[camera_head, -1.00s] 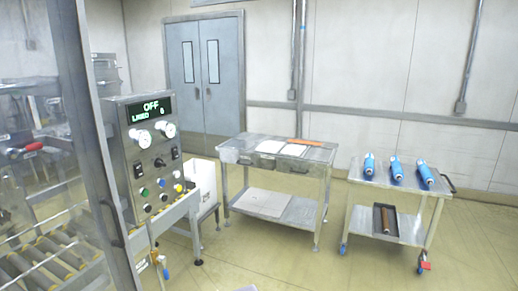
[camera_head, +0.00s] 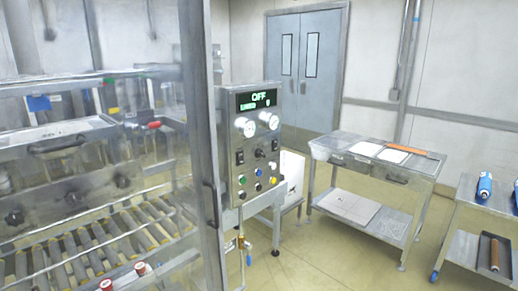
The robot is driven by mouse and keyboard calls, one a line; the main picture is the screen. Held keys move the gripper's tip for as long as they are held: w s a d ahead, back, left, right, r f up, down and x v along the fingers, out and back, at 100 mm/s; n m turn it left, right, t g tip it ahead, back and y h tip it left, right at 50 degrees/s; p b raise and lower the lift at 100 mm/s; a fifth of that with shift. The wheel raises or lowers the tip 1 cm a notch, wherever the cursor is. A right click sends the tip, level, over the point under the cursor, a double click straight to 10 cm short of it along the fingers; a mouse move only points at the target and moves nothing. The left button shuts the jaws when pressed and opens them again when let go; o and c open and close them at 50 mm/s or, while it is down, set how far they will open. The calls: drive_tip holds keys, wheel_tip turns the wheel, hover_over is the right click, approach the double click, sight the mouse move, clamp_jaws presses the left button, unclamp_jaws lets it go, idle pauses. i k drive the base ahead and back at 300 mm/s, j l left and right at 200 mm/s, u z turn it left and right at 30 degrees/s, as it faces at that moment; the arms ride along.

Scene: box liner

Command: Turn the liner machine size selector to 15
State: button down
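The liner machine (camera_head: 95,160) fills the left side, with a roller bed behind a clear panel and metal post. Its control panel (camera_head: 258,148) stands upright near the middle. The panel's display (camera_head: 258,99) reads OFF, with a smaller line that looks like LINED and a digit. Below it are two round white gauges or dials, black switches, a black knob (camera_head: 260,153) and several coloured buttons. The size selector's markings are too small to read, so I cannot tell which control it is or its setting. My gripper is not in view.
A metal table (camera_head: 375,170) with white sheets and an orange-brown strip stands right of the panel. A cart (camera_head: 464,245) with blue rolls (camera_head: 485,188) is at the far right. Grey double doors (camera_head: 307,70) are behind. Open floor (camera_head: 330,262) lies before the panel and table.

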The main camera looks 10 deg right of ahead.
sight(259, 153)
drive_tip(key=i+j, duration=0.4)
drive_tip(key=i, duration=0.15)
drive_tip(key=i+j, duration=0.35)
drive_tip(key=i, duration=0.2)
